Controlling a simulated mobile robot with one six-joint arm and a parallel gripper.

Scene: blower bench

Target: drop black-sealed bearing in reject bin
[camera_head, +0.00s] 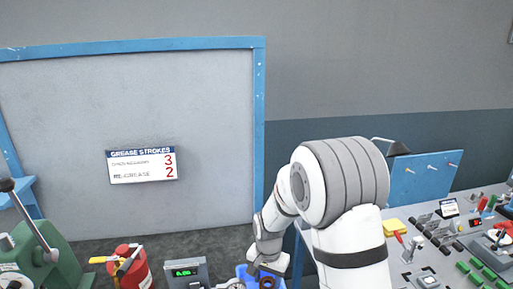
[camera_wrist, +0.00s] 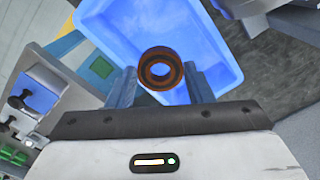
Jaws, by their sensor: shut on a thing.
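A ring-shaped bearing (camera_wrist: 160,86) with dark and brown-orange bands is held between the two fingers of my gripper (camera_wrist: 161,76) in the wrist view. The gripper is shut on it. A blue bin (camera_wrist: 222,42) lies beyond the bearing in that view, with its pale blue inside facing the camera. The bearing appears over the bin's opening, near its lower wall; its height above the floor of the bin is hard to tell. In the head view the blue bin (camera_head: 242,270) shows at the bottom edge, partly cut off, with my gripper (camera_head: 266,273) and the dark bearing over it.
A green press (camera_head: 45,262), a red can (camera_head: 131,266) and a scale with a green display (camera_head: 186,273) stand left of the bin. A bench with controls and a yellow block (camera_head: 394,226) is at the right. A sign (camera_head: 142,166) hangs on the grey panel.

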